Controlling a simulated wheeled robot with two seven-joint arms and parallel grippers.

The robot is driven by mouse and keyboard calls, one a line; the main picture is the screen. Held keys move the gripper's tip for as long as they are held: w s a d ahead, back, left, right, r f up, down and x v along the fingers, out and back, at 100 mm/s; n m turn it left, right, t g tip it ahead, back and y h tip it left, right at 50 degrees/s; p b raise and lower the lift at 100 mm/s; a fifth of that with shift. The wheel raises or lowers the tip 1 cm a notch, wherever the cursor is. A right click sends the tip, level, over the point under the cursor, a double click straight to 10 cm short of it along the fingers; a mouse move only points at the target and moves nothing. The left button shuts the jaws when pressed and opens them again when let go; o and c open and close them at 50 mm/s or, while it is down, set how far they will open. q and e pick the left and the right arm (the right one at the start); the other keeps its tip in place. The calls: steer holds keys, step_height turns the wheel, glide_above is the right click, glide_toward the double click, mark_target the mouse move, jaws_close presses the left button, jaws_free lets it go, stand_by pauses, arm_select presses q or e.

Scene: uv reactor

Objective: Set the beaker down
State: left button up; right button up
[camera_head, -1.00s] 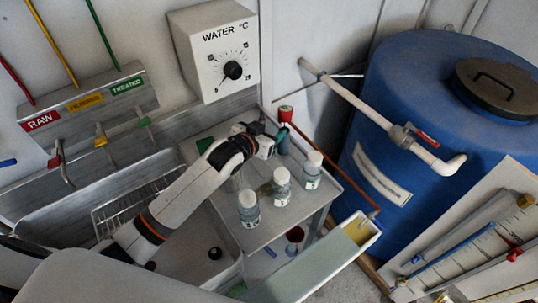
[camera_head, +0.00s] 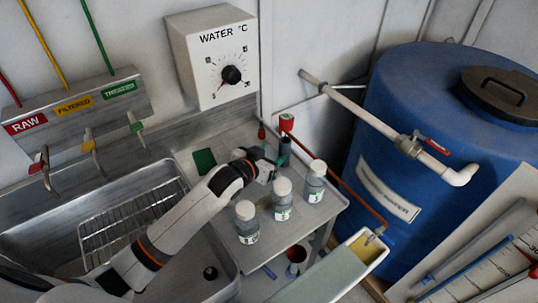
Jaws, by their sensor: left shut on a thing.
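My left gripper (camera_head: 278,163) reaches over the steel side table (camera_head: 318,212), behind the row of capped bottles. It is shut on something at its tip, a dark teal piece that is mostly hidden. I cannot make out the beaker's outline there, nor whether what I hold touches the table. Three clear bottles with cream caps stand upright in front of the gripper: the left one (camera_head: 246,224), the middle one (camera_head: 283,203) and the right one (camera_head: 315,185). My right gripper is out of view.
A dark green pad (camera_head: 204,161) lies bare left of the gripper. A red fitting (camera_head: 287,122) stands just beyond it, near an orange-red pipe (camera_head: 350,192). The sink with a wire rack (camera_head: 130,222) is left, a blue tank (camera_head: 430,130) right, a pale trough (camera_head: 330,275) in front.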

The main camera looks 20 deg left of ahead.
arm_select(q)
steer(key=o, duration=1.1)
steer(key=shift+f, duration=0.1)
steer(key=shift+r, duration=0.2)
steer(key=v, duration=0.6)
steer(key=shift+s+r, duration=0.15)
steer(key=shift+s, duration=0.2)
steer(key=shift+s+a+r, duration=0.15)
steer(key=shift+s+r, duration=0.05)
steer(key=shift+s, duration=0.1)
steer(key=shift+r, duration=0.1)
